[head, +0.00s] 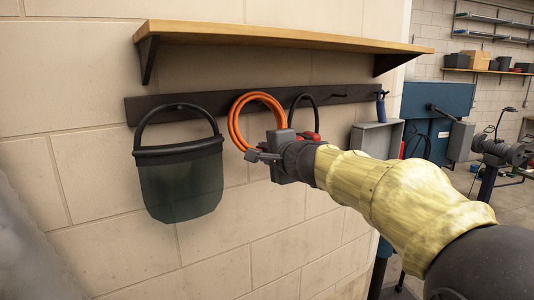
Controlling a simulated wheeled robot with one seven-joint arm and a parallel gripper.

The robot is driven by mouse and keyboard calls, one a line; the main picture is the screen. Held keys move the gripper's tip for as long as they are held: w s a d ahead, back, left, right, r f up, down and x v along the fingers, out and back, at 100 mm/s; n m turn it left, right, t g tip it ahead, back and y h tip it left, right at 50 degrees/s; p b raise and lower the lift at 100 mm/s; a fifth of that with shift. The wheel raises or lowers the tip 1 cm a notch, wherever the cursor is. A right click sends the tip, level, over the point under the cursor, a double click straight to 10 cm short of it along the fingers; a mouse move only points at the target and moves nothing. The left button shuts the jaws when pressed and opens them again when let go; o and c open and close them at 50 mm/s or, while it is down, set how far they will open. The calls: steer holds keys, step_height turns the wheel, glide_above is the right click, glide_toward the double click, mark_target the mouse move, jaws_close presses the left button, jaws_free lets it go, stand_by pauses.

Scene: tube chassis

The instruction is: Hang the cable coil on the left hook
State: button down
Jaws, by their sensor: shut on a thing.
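The orange cable coil (234,124) is upright in front of the dark rail on the wall, right of a dark bag. My gripper (256,155) is at the coil's lower edge, shut on it, with its fingers pointing left. The grip itself is partly hidden by the gripper body. The leftmost hook (180,106) on the rail has the handle of the dark bag (180,185) over it. I cannot tell whether the coil touches a hook behind it.
A black loop with red parts (303,98) hangs just right of the coil, partly behind my gripper. A bare hook (310,97) shows near it. A wooden shelf (270,37) juts out above the rail. A grey box (376,138) is farther right.

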steer(key=shift+f, duration=0.1)
steer(key=c, duration=1.1)
jaws_free()
steer(key=shift+w, duration=0.1)
steer(key=shift+c, duration=0.2)
steer(key=b+v, duration=0.2)
steer(key=v, duration=1.5)
steer(key=shift+s+b, duration=0.25)
steer(key=shift+b, duration=0.05)
